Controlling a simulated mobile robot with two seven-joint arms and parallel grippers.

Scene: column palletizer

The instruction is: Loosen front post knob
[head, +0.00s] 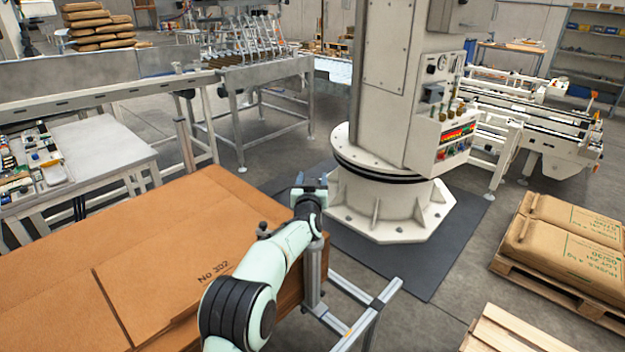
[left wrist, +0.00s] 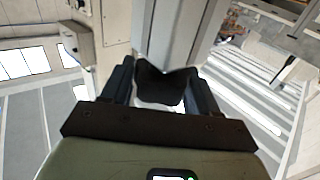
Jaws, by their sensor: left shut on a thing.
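My left gripper (head: 309,187) is at the top of the grey front post (head: 313,275), beside the right end of the large brown cardboard stack. In the left wrist view, my left gripper's two dark fingers (left wrist: 160,90) are shut on a black lobed knob (left wrist: 160,82), one finger on each side. The grey post (left wrist: 178,35) rises directly behind the knob. In the head view the gripper and wrist hide the knob. Whether the knob has turned cannot be told. My right gripper is not in view.
The cardboard stack (head: 150,250) fills the lower left. A white machine column (head: 390,110) stands behind the gripper on a dark mat (head: 420,262). A pallet with brown sacks (head: 560,235) is at right. A low metal frame (head: 350,290) extends from the post. Open floor lies beyond it.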

